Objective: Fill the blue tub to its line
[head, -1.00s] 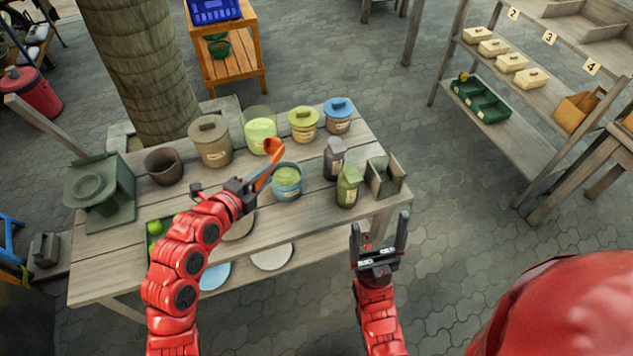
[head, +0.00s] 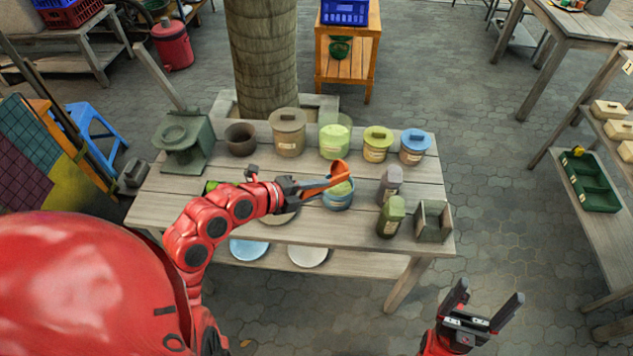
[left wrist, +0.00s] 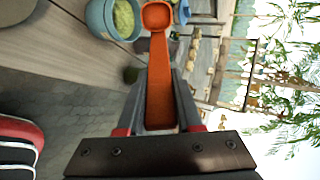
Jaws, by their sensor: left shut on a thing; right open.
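The blue tub (head: 338,202) stands on the wooden table with yellow-green material inside; its line cannot be made out. It also shows at the top left of the left wrist view (left wrist: 97,18). My left gripper (head: 298,191) is shut on the handle of an orange scoop (left wrist: 160,85). In the wrist view the bowl looks empty and lies just right of the tub. A clear jar of light green material (head: 334,143) stands behind the tub. My right gripper (head: 483,308) is open and empty, off the table's front right.
On the table (head: 160,208) stand a brown pot (head: 241,140), a tan lidded jar (head: 288,140), yellow-lidded (head: 376,150) and blue-lidded (head: 415,150) jars, and a green canister (head: 391,222). A grey-green stand (head: 186,148) is at the left. Plates lie on the lower shelf.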

